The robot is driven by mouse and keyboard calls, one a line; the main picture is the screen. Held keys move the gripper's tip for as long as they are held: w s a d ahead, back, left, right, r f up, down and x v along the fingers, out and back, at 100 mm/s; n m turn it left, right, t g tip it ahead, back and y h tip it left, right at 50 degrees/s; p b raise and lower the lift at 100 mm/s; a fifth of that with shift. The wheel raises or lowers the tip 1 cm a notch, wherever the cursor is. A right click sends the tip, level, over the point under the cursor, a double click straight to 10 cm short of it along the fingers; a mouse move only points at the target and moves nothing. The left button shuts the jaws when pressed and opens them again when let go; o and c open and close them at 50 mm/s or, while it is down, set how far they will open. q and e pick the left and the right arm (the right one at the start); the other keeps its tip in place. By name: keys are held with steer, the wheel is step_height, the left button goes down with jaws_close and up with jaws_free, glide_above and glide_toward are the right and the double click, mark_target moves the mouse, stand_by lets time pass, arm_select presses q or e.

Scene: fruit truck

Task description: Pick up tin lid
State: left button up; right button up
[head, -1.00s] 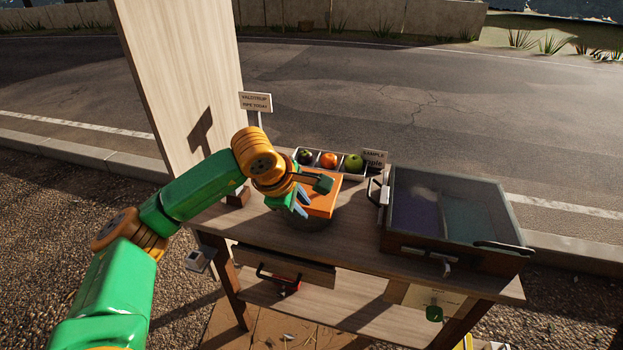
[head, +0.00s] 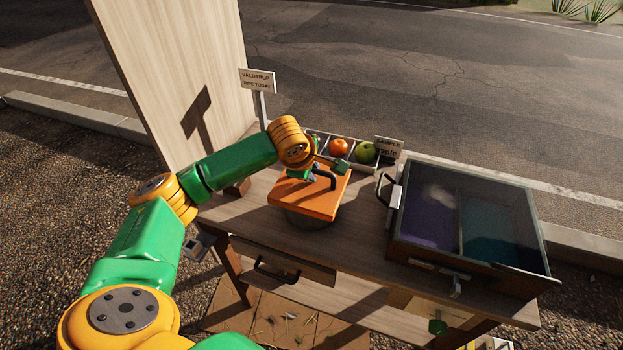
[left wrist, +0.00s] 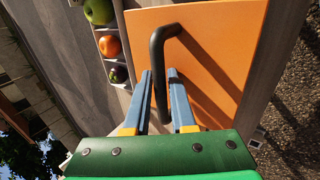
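The tin lid (head: 310,200) is a flat orange square with a black bar handle (head: 327,180). It lies on top of a round dark tin (head: 307,221) on the wooden counter. My left gripper (head: 318,173) is over the lid at the handle. In the left wrist view its two blue fingers (left wrist: 161,95) are apart, with the black handle (left wrist: 158,62) between them over the orange lid (left wrist: 215,55). Whether the fingers touch the handle I cannot tell. My right gripper is not in view.
Behind the lid is a divided fruit tray (head: 373,165) with an orange and a green apple. A glass-topped case (head: 470,215) is at right. A tall wooden panel (head: 175,70) and a sign post (head: 258,80) are at left.

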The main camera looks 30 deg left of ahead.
arm_select(q)
steer(key=shift+s+r, duration=0.15)
jaws_close()
